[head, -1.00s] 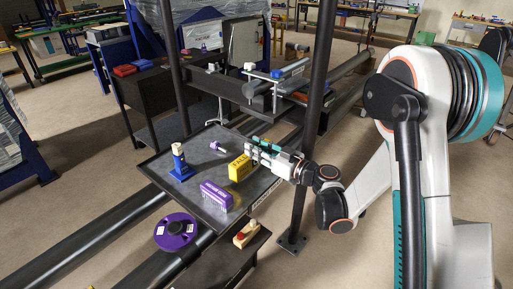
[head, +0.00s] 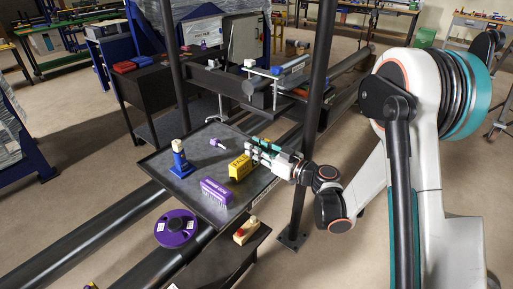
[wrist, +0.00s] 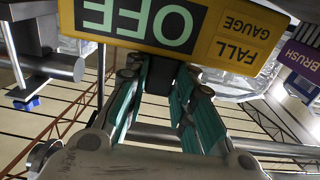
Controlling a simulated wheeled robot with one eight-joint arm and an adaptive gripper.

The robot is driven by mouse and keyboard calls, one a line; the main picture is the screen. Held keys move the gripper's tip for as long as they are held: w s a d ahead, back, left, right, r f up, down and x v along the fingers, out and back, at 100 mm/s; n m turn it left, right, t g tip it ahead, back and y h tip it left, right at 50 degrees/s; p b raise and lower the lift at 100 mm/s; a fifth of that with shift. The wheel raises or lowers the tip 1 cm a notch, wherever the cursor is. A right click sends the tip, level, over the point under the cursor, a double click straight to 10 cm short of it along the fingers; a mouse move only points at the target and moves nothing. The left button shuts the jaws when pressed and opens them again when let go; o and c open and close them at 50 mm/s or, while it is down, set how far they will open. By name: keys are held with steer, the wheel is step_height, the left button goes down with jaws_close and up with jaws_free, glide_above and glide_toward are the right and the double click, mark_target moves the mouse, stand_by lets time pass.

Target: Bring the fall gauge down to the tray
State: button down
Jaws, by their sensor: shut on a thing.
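The dark rimmed tray (head: 205,169) lies beneath and around the gauge in the head view. I cannot tell whether the gauge's underside touches the tray.
On the tray are a purple brush (head: 216,191), a blue stand with a pale top (head: 180,160) and a small purple piece (head: 217,143). Dark upright posts (head: 316,100) stand beside and behind the tray. A purple disc (head: 176,228) lies in front. The tray's left part has bare room.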

steer(key=shift+f, duration=0.35)
steer(key=c, duration=1.3)
jaws_free()
steer(key=shift+d, duration=0.1)
